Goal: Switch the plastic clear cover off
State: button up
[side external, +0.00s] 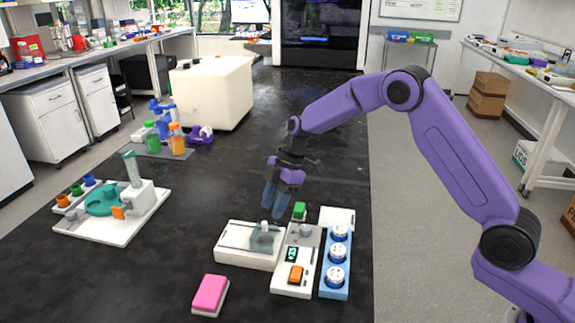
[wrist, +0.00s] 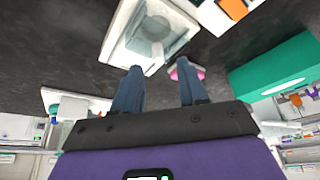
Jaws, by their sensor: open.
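A white box (side external: 232,260) sits on the black bench, with a clear cover (side external: 240,239) over its top. A pale round shape, perhaps the cover's knob, shows at its right end. The box also shows in the wrist view (wrist: 121,50), with the clear cover (wrist: 165,27) on it beyond my fingertips. My gripper (side external: 271,208) points down just above the right end of the box, its blue fingers apart. In the wrist view my gripper (wrist: 159,72) has nothing between its fingers. I cannot tell whether a fingertip touches the cover.
A white device with an orange switch (side external: 296,274) stands right of the box, beside a blue rack (side external: 334,292) of white-topped jars. A green-capped item (side external: 299,209) is behind. A pink block (side external: 210,294) lies in front.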

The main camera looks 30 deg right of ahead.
jog(key=v, duration=1.2)
jog(key=shift+d+r, duration=0.25)
